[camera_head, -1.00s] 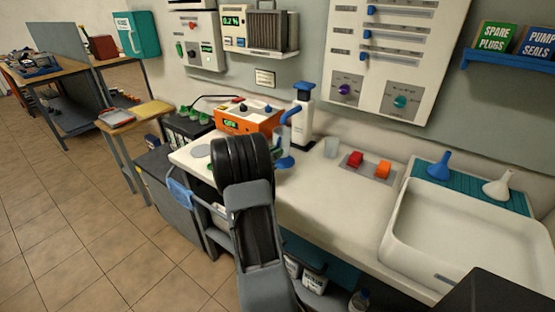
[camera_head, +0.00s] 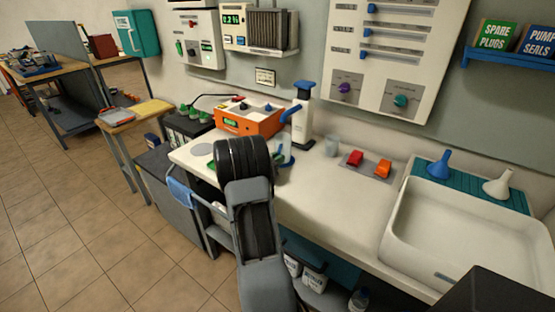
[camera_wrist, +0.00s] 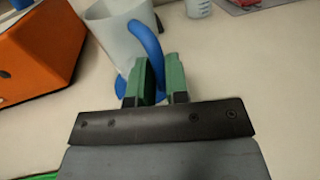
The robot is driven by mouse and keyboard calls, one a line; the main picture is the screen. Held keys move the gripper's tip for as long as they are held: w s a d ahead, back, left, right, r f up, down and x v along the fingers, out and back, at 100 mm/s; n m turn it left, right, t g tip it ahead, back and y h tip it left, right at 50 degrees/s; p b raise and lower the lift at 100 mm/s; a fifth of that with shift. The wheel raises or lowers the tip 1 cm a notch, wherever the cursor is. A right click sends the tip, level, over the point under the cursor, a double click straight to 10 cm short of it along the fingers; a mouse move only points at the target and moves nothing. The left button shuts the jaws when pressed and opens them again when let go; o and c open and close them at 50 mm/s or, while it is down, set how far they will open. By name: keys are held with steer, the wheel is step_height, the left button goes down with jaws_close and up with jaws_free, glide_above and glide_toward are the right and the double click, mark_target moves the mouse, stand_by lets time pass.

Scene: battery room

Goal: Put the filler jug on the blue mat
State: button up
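The filler jug (camera_wrist: 112,38) is a translucent cup with a blue handle and blue base. In the wrist view it stands upper left of my gripper (camera_wrist: 160,78). The two green fingers are close together on either side of the blue handle, shut on it. The only mat I make out is a teal ribbed one (camera_head: 473,190) behind the sink; a plainly blue mat is not clear.
An orange charger (camera_head: 247,119) stands left of the jug, and a white dispenser with a blue top (camera_head: 301,115) is close behind it. A clear beaker (camera_head: 332,145) and a grey tray (camera_head: 367,168) with red and orange pieces lie right. The front counter between jug and sink is clear.

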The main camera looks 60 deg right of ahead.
steer(key=o, duration=0.4)
steer(key=shift+r, duration=0.15)
steer(key=v, duration=1.2)
steer(key=shift+b, duration=0.3)
steer(key=s+a+m+y, duration=0.1)
steer(key=a, duration=0.1)
steer(key=s+a+r+m+y, duration=0.1)
steer(key=a+m, duration=0.1)
steer(key=s+a+m+y, duration=0.1)
steer(key=a, duration=0.1)
steer(key=shift+r+g+y, duration=0.4)
steer(key=s+a+m+t+y, duration=0.2)
steer(key=a+m+y, duration=0.1)
steer(key=a, duration=0.6)
steer(key=s+a+r+m+t+y, duration=0.1)
steer(key=s+a+m+t+y, duration=0.1)
steer(key=a+y, duration=0.4)
steer(key=s+a+m+t+y, duration=0.2)
steer(key=a+m+y, duration=0.3)
steer(key=a, duration=0.9)
steer(key=shift+r+m+t, duration=0.2)
steer(key=shift+m+t, duration=0.5)
steer(key=shift+t, duration=0.2)
